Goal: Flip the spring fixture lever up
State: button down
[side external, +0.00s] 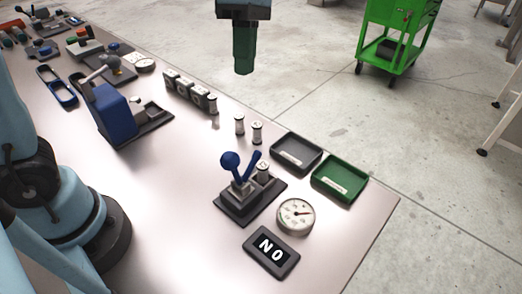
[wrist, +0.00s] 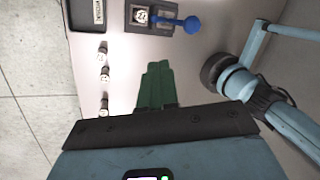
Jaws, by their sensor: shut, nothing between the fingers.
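The spring fixture (side external: 240,205) is a dark block on a base plate near the front of the bench. Its blue lever (side external: 230,161) ends in a round ball, and a second blue bar leans right beside it. A small pale spring-like part (side external: 263,171) stands in the fixture. In the wrist view, the fixture (wrist: 132,28) is at the top edge and the lever ball (wrist: 192,24) lies to its right. My gripper (side external: 244,71) has green fingers, shut and empty, high above the far side of the bench, apart from the lever. It also shows in the wrist view (wrist: 157,64).
Next to the fixture are a round dial (side external: 295,216) and a dark sign (side external: 271,252). A grey tray (side external: 316,160) and a green tray (side external: 361,186) sit along the far edge. Small pale spools (side external: 239,124) stand nearby. A larger blue lever device (side external: 113,112) is left.

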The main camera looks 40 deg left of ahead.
jog(key=s+d+f, duration=0.3)
jog(key=s+f, duration=0.3)
jog(key=f, duration=0.4)
jog(key=shift+d, duration=0.3)
jog(key=shift+s, duration=0.15)
jog(key=shift+s+f+t, duration=0.2)
jog(key=shift+s+t, duration=1.5)
jog(key=shift+s, duration=0.7)
